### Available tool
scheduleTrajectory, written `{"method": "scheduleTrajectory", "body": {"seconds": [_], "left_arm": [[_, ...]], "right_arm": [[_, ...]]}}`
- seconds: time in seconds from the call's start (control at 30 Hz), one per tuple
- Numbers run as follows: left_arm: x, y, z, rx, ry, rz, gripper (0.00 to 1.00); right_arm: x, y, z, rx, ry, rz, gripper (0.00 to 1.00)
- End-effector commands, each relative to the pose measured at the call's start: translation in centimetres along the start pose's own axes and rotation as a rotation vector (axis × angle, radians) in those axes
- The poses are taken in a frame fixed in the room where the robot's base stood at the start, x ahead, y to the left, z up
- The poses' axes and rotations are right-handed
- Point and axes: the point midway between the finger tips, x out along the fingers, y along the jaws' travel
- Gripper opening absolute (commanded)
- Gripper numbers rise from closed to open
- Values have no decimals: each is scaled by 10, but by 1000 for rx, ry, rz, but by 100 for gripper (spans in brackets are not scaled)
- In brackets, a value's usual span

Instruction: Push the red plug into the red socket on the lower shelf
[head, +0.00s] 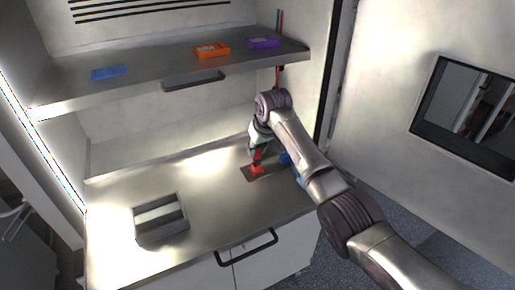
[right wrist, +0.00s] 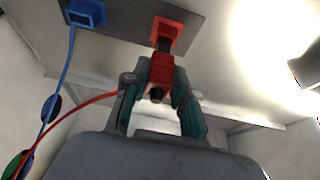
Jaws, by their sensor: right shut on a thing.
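My right gripper (head: 256,149) reaches down over the lower shelf (head: 215,190) and is shut on the red plug (head: 258,155). In the right wrist view, my gripper's two fingers (right wrist: 160,78) hold the red plug (right wrist: 161,72) from both sides, with a red cable running off to the left. The red socket (head: 257,169) sits on a dark plate; it also shows in the right wrist view (right wrist: 168,31). The plug points at the socket, with a short dark part between their red bodies. I cannot tell whether the tip is inside. My left gripper is out of view.
A blue socket (right wrist: 87,12) with a blue cable is on the same dark plate (right wrist: 128,20). A grey slotted box (head: 160,217) stands at the front left. The upper shelf (head: 140,85) holds blue, orange and purple items. An open door (head: 420,90) is at right.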

Motion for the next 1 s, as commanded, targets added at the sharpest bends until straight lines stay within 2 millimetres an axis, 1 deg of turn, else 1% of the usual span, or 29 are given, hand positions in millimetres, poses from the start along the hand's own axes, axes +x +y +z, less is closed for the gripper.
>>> {"method": "scheduleTrajectory", "body": {"seconds": [0.37, 1.0], "left_arm": [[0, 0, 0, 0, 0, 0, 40], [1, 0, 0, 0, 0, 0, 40]], "right_arm": [[0, 0, 0, 0, 0, 0, 0], [7, 0, 3, 0, 0, 0, 0]]}}
